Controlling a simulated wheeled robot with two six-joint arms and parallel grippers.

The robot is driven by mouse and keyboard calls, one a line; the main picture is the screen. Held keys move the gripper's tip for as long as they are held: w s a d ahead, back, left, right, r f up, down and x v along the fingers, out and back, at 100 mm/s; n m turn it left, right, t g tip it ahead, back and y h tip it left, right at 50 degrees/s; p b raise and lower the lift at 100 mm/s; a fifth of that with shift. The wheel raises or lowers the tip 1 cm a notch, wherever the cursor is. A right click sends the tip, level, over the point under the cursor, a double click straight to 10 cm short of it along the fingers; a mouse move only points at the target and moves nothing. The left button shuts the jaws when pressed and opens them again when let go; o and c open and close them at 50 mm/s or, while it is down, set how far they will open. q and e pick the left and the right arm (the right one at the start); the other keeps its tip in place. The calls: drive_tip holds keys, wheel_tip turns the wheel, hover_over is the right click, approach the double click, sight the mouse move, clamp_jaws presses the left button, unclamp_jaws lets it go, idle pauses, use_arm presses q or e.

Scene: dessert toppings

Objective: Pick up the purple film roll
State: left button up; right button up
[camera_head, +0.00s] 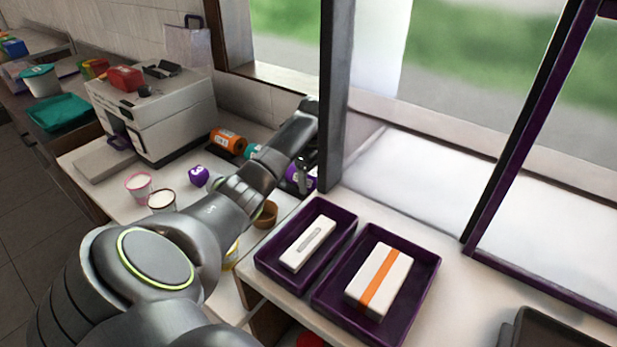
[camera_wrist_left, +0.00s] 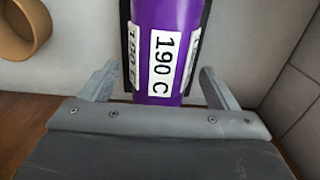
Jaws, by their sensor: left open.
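The purple film roll (camera_head: 301,181) is at the back of the white counter, beside the dark window post, partly hidden by my left gripper (camera_head: 305,166). In the left wrist view the purple roll (camera_wrist_left: 181,25) has a white label reading "190 C". It lies between the two open fingers, with a dark edge close along each side; I cannot tell whether they touch it. My right gripper is not in view.
An orange roll (camera_head: 227,139) and a teal roll (camera_head: 252,151) lie left of the purple one. A brown ring-shaped item (camera_head: 265,214) is near my forearm. Two purple trays (camera_head: 330,316) with white boxes are in front. A window post (camera_head: 334,100) stands close on the right.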

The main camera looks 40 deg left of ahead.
sight(314, 173)
use_arm(q)
drive_tip(key=shift+f, duration=0.3)
drive_tip(key=shift+r, duration=0.1)
drive_tip(key=c, duration=1.2)
wheel_tip(314, 173, up, 5)
drive_tip(key=shift+w+a+f+b, duration=0.1)
drive_tip(key=shift+b, duration=0.45)
drive_tip(key=shift+c, duration=0.2)
wheel_tip(314, 173, up, 4)
drive_tip(key=shift+f+p, duration=0.1)
drive_tip(key=shift+p, duration=1)
drive_tip(key=shift+r+p, duration=0.7)
drive_tip(key=shift+p, duration=0.05)
